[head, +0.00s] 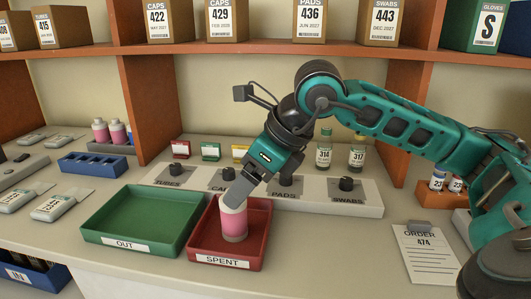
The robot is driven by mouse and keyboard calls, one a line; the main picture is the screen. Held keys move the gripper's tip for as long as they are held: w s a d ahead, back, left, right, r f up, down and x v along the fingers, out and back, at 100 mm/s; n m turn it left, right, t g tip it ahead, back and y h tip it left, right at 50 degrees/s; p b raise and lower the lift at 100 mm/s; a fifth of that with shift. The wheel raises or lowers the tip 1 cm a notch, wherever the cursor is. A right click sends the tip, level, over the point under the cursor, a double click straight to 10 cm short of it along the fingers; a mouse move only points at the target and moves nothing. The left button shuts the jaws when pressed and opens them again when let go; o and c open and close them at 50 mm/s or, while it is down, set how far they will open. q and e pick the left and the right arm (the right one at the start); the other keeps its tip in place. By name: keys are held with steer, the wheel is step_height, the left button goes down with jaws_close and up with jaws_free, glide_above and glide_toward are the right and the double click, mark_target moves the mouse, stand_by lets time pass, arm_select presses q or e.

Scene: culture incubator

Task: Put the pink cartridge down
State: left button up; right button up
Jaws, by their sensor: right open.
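The pink cartridge (234,223), pink with pale ends, stands upright in the red tray marked SPENT (222,263). My right gripper (236,196) is open at the top of the cartridge. One grey finger covers part of the cartridge's upper end; the other finger is hard to make out. Whether a finger touches the cartridge I cannot tell. My left gripper is not in view.
A green tray marked OUT (137,216) is empty, left of the red tray. Behind stands a grey strip with black knobs (346,184). More pink cartridges (101,130) stand at the back left. An order sheet (428,258) lies at the right.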

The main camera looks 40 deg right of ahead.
steer(key=v, duration=0.7)
steer(key=shift+s+r+p, duration=0.2)
steer(key=shift+r+p, duration=0.1)
steer(key=shift+r, duration=0.05)
steer(key=shift+d, duration=0.1)
